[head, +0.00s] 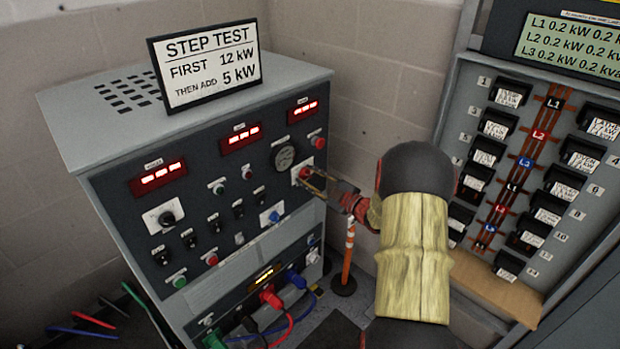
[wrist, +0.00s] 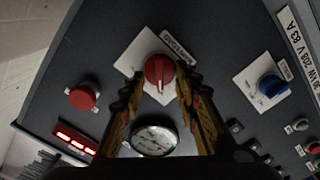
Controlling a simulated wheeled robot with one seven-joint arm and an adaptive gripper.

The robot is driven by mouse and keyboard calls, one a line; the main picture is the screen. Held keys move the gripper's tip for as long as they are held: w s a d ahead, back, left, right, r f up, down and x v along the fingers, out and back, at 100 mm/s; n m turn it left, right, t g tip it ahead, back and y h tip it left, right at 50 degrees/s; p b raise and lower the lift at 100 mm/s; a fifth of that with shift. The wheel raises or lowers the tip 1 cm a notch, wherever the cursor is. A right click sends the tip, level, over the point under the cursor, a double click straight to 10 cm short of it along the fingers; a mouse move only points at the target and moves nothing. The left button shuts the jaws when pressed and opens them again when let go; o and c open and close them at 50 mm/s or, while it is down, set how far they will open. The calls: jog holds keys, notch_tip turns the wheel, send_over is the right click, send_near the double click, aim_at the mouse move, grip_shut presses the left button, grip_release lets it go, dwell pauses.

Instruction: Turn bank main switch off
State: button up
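The bank main switch is a red rotary knob (head: 304,173) on a pale square plate, at the right of the load bank's dark front panel. In the wrist view the knob (wrist: 159,72) is near the top centre, with a white mark on its handle pointing down in the picture. A label beside it is tilted and hard to read. My gripper (head: 316,181) is at the knob. In the wrist view its two fingers (wrist: 160,80) are apart, one on each side of the knob. I cannot tell whether the fingertips touch it.
A round gauge (head: 285,157), a red button (head: 318,142) and a blue knob (head: 274,217) are close by. A step test sign (head: 206,66) stands on the cabinet. A breaker panel (head: 520,170) is at the right, and an orange post (head: 348,255) stands below my arm.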

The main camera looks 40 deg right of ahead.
jog(key=o, duration=0.4)
jog(key=s, duration=0.8)
jog(key=s+d, duration=0.1)
jog(key=s, duration=0.3)
jog(key=shift+f, duration=0.1)
dwell(0.4)
